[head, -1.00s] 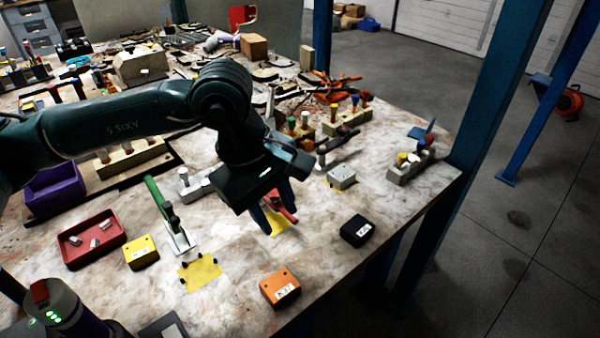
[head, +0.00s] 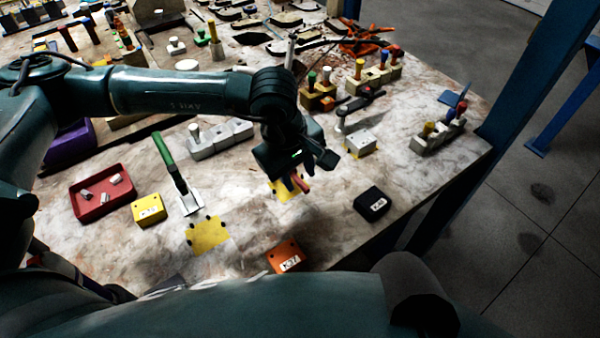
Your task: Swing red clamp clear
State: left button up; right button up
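The red clamp (head: 304,186) shows only as a short red piece, low by the fingertips of my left gripper (head: 294,184). It is over a yellow patch (head: 284,194) on the table; the gripper hides the rest of the clamp. My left gripper points down at it. I cannot tell whether its fingers are closed on the red piece or only beside it. A green-handled clamp (head: 170,161) stands to the left with its handle raised. My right gripper is not in view.
A red tray (head: 103,210), a yellow box (head: 148,210), an orange box (head: 285,257) and a black box (head: 371,204) lie around. A grey block (head: 361,143) stands behind right. A blue post (head: 512,75) rises at the table's right edge.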

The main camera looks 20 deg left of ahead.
pick_arm(q)
jog(key=shift+w+d+f, duration=0.15)
jog(key=shift+w+f, duration=0.05)
jog(key=shift+f, duration=0.8)
grip_shut()
